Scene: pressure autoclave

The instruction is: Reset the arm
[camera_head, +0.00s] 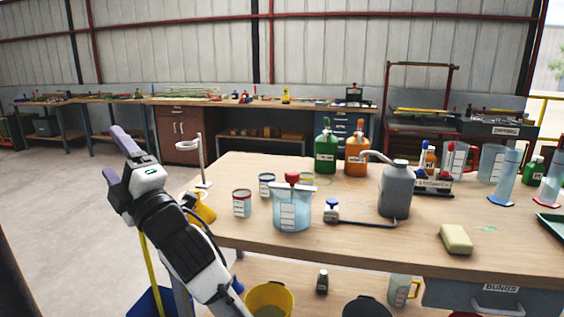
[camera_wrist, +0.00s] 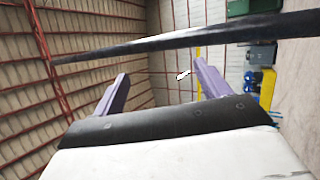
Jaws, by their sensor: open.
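My gripper (camera_head: 119,158) is raised in the air left of the wooden workbench (camera_head: 330,247), its purple fingers pointing up and to the left. In the wrist view my gripper (camera_wrist: 158,88) has its two purple fingers wide apart with nothing between them. On the bench a grey canister (camera_head: 396,192) with a curved spout stands right of the middle. A clear vessel (camera_head: 291,214) with a red-knobbed lid stands at the front, left of the canister. A small blue-capped jar (camera_head: 331,210) is between them. My gripper touches none of these.
Green (camera_head: 325,155) and orange (camera_head: 356,157) bottles stand at the back. A yellow block (camera_head: 456,239) lies at the front right. A white ring stand (camera_head: 202,160) and a yellow cup (camera_head: 203,208) are near my arm. Open floor (camera_head: 60,215) lies to the left.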

